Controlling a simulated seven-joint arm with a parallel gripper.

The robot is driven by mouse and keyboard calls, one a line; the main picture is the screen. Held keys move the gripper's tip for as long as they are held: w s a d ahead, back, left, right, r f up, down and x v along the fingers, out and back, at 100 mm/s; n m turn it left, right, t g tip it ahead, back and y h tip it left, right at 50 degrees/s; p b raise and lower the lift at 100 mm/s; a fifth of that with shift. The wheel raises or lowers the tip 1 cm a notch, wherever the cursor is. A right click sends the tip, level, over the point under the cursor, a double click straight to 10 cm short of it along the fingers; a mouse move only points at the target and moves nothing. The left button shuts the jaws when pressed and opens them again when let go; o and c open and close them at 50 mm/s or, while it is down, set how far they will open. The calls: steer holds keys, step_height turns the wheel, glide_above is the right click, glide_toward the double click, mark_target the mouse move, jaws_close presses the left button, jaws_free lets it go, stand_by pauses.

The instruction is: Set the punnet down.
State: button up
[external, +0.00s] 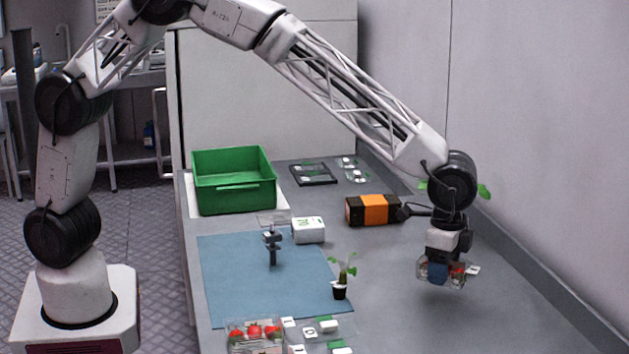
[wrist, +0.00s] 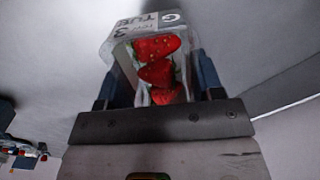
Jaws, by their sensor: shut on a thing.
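My gripper (external: 440,272) is shut on a clear punnet of red berries (external: 456,270). It holds the punnet at the right side of the bench, apparently above the grey top; the exact gap is hard to tell. In the wrist view the punnet (wrist: 152,60) sits between the two fingers, with several strawberries behind its clear wall. A label marked G, TUE and row 3 shows on it. A second punnet with red berries (external: 254,333) stands at the front edge of the bench.
A green crate (external: 233,194) stands at the back left. A blue mat (external: 235,290) carries a small stand (external: 272,246) and a potted seedling (external: 340,287). A white box (external: 309,230) and an orange-black device (external: 373,209) lie behind. The right bench top is mostly clear.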

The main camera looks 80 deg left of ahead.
glide_above(466, 300)
steer(key=shift+f, duration=0.25)
steer(key=shift+f, duration=0.1)
steer(key=shift+f, duration=1.7)
steer(key=shift+f, duration=0.1)
steer(key=o, duration=1)
steer(key=shift+c, duration=0.2)
step_height(466, 300, up, 12)
